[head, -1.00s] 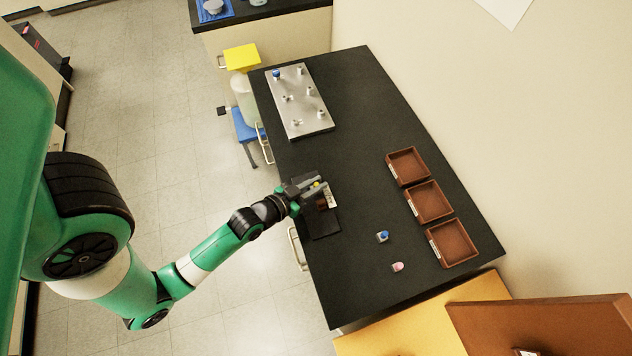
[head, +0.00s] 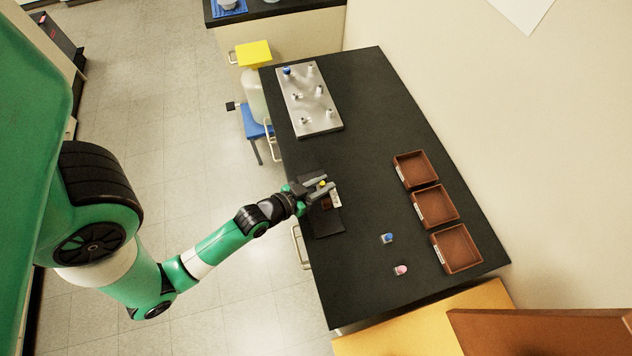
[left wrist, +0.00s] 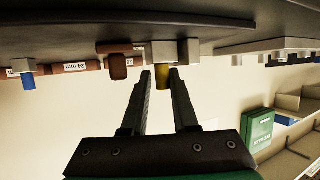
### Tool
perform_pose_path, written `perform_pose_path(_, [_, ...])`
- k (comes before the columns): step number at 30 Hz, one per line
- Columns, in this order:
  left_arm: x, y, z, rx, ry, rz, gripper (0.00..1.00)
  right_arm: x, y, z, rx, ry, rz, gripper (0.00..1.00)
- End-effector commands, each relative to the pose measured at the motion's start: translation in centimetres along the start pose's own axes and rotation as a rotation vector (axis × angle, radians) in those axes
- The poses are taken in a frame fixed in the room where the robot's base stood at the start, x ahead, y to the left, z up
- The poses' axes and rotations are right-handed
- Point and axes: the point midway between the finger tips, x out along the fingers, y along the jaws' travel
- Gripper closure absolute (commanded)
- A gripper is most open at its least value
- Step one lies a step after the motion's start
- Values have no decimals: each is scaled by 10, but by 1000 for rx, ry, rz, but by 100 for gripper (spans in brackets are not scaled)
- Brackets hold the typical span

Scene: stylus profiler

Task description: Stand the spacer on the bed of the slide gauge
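My left gripper (head: 321,189) is over the slide gauge (head: 334,198), near the front edge of the black bench. A small yellow cylinder, which I take as the spacer (head: 323,183), shows at the fingertips. In the left wrist view, which looks upside down, the fingers (left wrist: 160,75) are apart. The yellow spacer (left wrist: 162,79) is between or just beyond their tips, with a gap on the left side. Its far end meets a pale grey block (left wrist: 165,51), seemingly part of the gauge. Whether the right finger touches it cannot be told. My right gripper is out of view.
A dark mat (head: 327,222) lies by the gauge. A blue-topped piece (head: 387,238) and a pink piece (head: 401,270) stand on the bench, with brown trays (head: 435,205) along the wall side. A metal plate with pegs (head: 308,100) lies at the far end. Mid-bench is clear.

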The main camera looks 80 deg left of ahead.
Motion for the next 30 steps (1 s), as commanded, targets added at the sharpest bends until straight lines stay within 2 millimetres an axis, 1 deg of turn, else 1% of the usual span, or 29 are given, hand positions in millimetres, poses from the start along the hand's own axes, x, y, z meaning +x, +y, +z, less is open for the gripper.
perform_pose_path(2, [-6, -1, 1, 0, -23, -4, 52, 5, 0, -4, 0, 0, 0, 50])
perform_pose_path(3, [-14, -1, 3, 0, -25, -4, 52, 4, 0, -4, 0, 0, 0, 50])
perform_pose_path(5, [-27, -1, 2, 0, -23, -4, 52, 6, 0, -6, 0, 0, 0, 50])
perform_pose_path(9, [-65, -1, 0, -2, -20, -4, 52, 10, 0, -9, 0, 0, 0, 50])
perform_pose_path(13, [-98, -1, -1, -2, -16, -4, 52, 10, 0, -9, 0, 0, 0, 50])
perform_pose_path(15, [-105, -2, 3, -4, -15, -7, 52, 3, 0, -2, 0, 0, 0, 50])
perform_pose_path(18, [-116, -1, 0, -3, -13, -5, 52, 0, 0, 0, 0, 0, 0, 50])
perform_pose_path(21, [-121, 0, -2, -1, -10, -2, 52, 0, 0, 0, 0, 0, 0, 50])
perform_pose_path(30, [-122, 0, -4, 2, -7, -1, 52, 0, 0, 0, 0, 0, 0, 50])
